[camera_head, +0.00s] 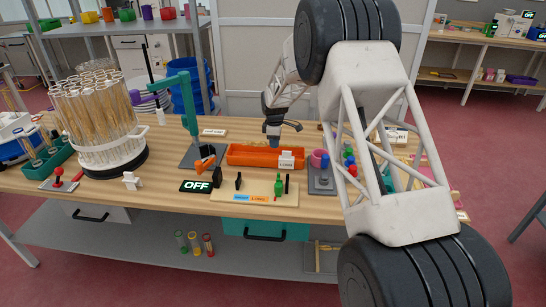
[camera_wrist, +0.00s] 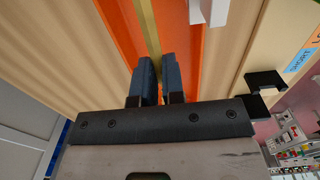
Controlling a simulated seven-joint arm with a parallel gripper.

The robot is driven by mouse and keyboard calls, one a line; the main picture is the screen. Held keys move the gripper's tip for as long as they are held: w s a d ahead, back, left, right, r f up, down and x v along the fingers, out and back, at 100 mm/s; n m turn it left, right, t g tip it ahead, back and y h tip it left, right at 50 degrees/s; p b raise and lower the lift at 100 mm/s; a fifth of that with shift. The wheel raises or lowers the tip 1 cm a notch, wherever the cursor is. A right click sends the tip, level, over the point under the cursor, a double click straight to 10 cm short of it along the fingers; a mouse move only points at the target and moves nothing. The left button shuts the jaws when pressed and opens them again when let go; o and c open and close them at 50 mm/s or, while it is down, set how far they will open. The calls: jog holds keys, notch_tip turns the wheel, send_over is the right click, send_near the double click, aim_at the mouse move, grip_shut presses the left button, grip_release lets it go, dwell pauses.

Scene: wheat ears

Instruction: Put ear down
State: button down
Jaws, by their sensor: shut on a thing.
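My gripper (camera_head: 272,138) is over the orange tray (camera_head: 245,156) on the wooden table, with its fingers pointing down at the tray. In the wrist view the two dark fingers (camera_wrist: 158,78) are close together on a thin yellow ear (camera_wrist: 150,32). The ear runs lengthwise along the orange tray (camera_wrist: 190,45), between its long sides. Whether it touches the tray floor I cannot tell. The part between the fingers is hidden. The head view does not show the ear clearly.
A white "LONG" label block (camera_head: 286,160) stands at the tray's front. A teal stand (camera_head: 190,110) is left of the tray, and a rack of tubes holding ears (camera_head: 100,115) is farther left. A board with black posts (camera_head: 250,190) lies in front. A grey-based fixture (camera_head: 322,180) stands right.

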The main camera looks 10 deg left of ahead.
jog(key=shift+f, duration=1.6)
jog(key=shift+f, duration=1.9)
jog(key=c, duration=1.2)
grip_release()
notch_tip(320, 180, up, 12)
jog(key=shift+r, duration=0.15)
